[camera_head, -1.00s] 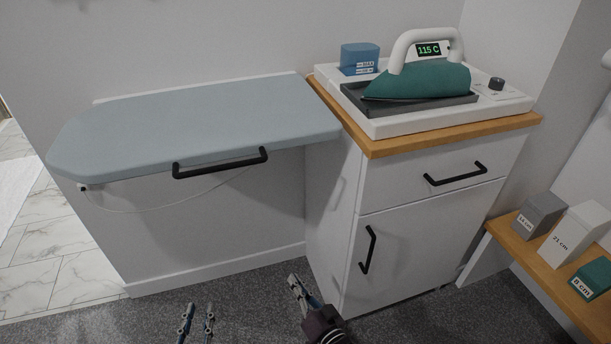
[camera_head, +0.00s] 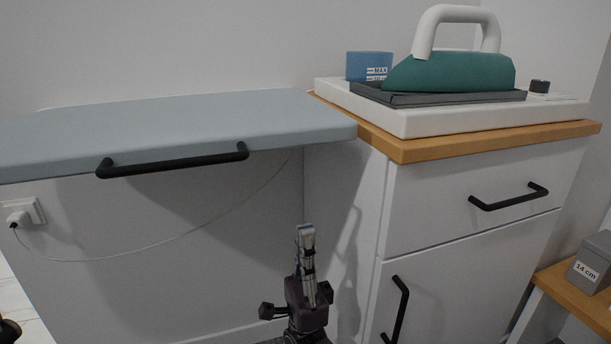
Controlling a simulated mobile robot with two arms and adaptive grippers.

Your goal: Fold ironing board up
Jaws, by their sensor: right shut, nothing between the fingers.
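The ironing board (camera_head: 190,122) is a blue-grey padded panel that sticks out level from the wall at the left. A black bar handle (camera_head: 172,165) is fixed on its front edge. My right gripper (camera_head: 306,232) is shut and empty, pointing up, below and to the right of the handle and in front of the cabinet's left side. It is apart from the board and the handle. The fingers of my left gripper are not in view; a dark part shows at the bottom left corner, and I cannot tell what it is.
A white cabinet (camera_head: 484,237) with a wooden top stands right of the board. A green iron (camera_head: 450,72) rests on its dark stand there. A plug with a white cable (camera_head: 120,258) hangs under the board. A low wooden shelf (camera_head: 580,296) holds a grey block.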

